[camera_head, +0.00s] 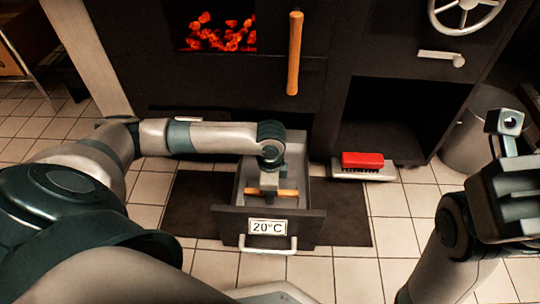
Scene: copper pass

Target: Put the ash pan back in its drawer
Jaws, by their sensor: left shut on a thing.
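The drawer (232,222) stands pulled out low at the front of the dark stove, with a "20°C" label and a pale bar handle on its front. A grey pan shape shows inside it, and a wooden grip (287,193) lies crosswise near the drawer front. I take these as the ash pan; its edges are hard to tell from the drawer walls. My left gripper (269,189) points down into the drawer and is shut on the wooden grip. My wrist hides part of the pan. My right gripper (512,150) is raised at the right edge, away from the drawer, its jaws unclear.
A dark mat (345,218) lies under the drawer on the tiles. A red-topped brush (362,160) lies right of the drawer, before an open dark recess (400,115). Embers (220,32) glow behind the stove window. A metal bucket (465,145) stands at right.

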